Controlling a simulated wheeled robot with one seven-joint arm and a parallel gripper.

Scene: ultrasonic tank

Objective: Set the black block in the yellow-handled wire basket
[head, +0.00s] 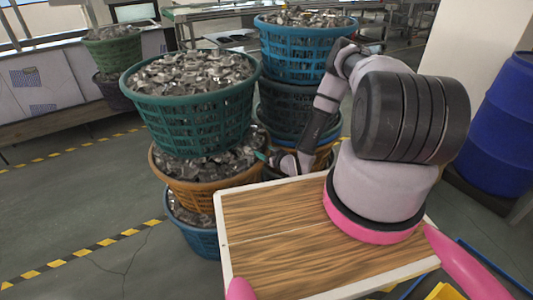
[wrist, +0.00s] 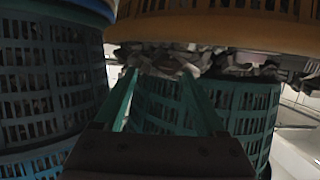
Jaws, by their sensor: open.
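I see neither a black block nor a yellow-handled wire basket clearly in either view. A yellow piece (head: 445,292) shows at the bottom right corner of the head view, cut off by the frame; I cannot tell what it is. My gripper (wrist: 158,78) is open, its two green fingers spread with nothing visible between them.
Stacked baskets of metal scraps, including a green one (head: 190,120), an orange one (head: 180,190) and a blue one (head: 305,50), crowd close around my arm. A blue barrel (head: 500,125) stands at the right. The floor at left (head: 70,210) is open.

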